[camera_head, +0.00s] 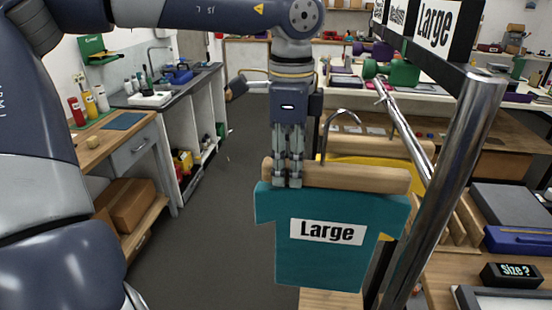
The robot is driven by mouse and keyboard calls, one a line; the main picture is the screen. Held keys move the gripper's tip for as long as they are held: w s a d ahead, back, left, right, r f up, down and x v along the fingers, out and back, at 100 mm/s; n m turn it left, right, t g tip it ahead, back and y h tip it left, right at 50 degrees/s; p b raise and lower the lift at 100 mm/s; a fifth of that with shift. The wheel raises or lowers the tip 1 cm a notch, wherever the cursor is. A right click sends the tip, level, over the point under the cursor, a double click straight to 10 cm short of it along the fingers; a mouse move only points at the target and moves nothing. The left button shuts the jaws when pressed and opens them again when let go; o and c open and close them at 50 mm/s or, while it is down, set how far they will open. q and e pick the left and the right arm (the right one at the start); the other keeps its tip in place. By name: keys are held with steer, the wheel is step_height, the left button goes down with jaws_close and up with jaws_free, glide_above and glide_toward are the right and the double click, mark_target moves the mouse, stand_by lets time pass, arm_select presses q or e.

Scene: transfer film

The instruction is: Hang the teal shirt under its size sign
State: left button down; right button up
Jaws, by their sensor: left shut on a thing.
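The teal shirt (318,263) hangs upright from a wooden hanger (345,177) and bears a white "Large" label (328,231). My left gripper (288,180) points down and is shut on the left part of this hanger. A metal hook (343,110) rises above the hanger and shows to the left of the metal rail (404,130); I see no contact between them. The "Large" size sign (435,25) is at the top right above the rail's near end. A "Medium" sign (397,12) stands farther back. My right gripper is not in view.
A yellow shirt (397,172) shows partly behind the teal one. A thick metal post (450,180) stands close on the right. A "Size?" block (510,273) lies on the right-hand table. A workbench (110,137) stands at left, with open floor (215,230) between.

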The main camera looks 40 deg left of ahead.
mark_target(358, 168)
arm_select(q)
steer(key=shift+w+d+r+p, duration=0.1)
steer(key=shift+w+d+p, duration=0.5)
steer(key=shift+d, duration=0.4)
steer(key=shift+w+d+f+p, duration=0.1)
steer(key=shift+w+d+p, duration=0.3)
steer(key=shift+w+d, duration=0.55)
steer(key=shift+w+d+r+p, duration=0.1)
steer(key=shift+w+d+p, duration=0.45)
steer(key=shift+d, duration=0.55)
steer(key=shift+w+d+p, duration=0.55)
steer(key=shift+d+p, duration=0.1)
steer(key=shift+d, duration=0.2)
steer(key=shift+w+d+p, duration=0.55)
steer(key=shift+d+p, duration=0.05)
steer(key=shift+d, duration=0.25)
step_height(358, 168, down, 3)
steer(key=b, duration=0.3)
steer(key=shift+w, duration=0.1)
